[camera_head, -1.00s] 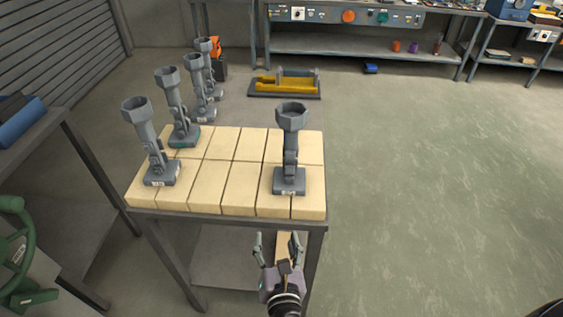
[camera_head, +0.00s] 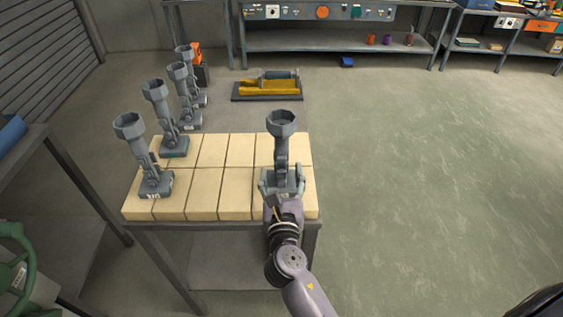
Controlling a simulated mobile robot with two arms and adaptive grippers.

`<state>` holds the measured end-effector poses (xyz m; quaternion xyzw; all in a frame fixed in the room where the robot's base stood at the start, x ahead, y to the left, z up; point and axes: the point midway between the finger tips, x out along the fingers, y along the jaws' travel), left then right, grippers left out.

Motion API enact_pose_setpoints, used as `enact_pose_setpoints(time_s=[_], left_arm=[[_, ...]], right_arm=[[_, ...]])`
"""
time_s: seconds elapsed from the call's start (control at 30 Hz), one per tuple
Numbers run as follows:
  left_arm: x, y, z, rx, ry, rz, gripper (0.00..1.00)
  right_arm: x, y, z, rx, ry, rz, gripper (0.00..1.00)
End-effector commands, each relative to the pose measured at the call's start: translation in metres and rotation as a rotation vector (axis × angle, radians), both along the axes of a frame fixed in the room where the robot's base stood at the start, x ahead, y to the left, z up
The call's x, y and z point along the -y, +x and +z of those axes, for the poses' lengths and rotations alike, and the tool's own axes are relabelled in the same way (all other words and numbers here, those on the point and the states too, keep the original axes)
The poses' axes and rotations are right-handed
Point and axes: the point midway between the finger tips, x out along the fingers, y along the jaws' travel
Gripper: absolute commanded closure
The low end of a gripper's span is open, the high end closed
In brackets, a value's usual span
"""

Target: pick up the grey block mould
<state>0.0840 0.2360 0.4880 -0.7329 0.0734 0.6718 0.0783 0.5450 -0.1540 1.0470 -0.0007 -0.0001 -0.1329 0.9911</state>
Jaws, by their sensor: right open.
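A grey mould (camera_head: 282,145) with an octagonal cup on a narrow stem and a block-like foot stands upright near the right end of the tan-tiled table top (camera_head: 205,180). My right gripper (camera_head: 282,180) is open, with one finger at each side of this mould's lower part. The gripper partly hides the foot, and I cannot tell if the fingers touch it. Similar grey moulds stand in a row on the left, the nearest one (camera_head: 146,160) at the table's left front. My left gripper is not in view.
A yellow piece in a dark tray (camera_head: 268,97) lies behind the table. A shelf with a blue bin (camera_head: 12,133) stands at the left, above a green handwheel (camera_head: 15,265). The middle of the tiles is bare, and the floor on the right is clear.

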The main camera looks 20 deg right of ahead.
Motion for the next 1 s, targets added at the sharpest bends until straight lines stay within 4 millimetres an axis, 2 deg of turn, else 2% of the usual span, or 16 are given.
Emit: enact_pose_setpoints(time_s=[0.17,0.3,0.4,0.7,1.0], left_arm=[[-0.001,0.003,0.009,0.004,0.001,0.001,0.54],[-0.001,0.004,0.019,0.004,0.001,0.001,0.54],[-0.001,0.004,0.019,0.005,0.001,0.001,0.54],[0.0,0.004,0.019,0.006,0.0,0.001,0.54],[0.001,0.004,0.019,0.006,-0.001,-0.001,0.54]], right_arm=[[0.005,0.013,0.005,0.0,0.0,-0.002,0.42],[0.013,0.034,0.01,0.001,0.002,-0.001,0.42],[0.016,0.046,0.006,0.0,0.0,0.0,0.42],[0.017,0.052,0.005,-0.001,0.001,0.0,0.42],[0.017,0.051,0.005,-0.001,0.001,0.0,0.6]])
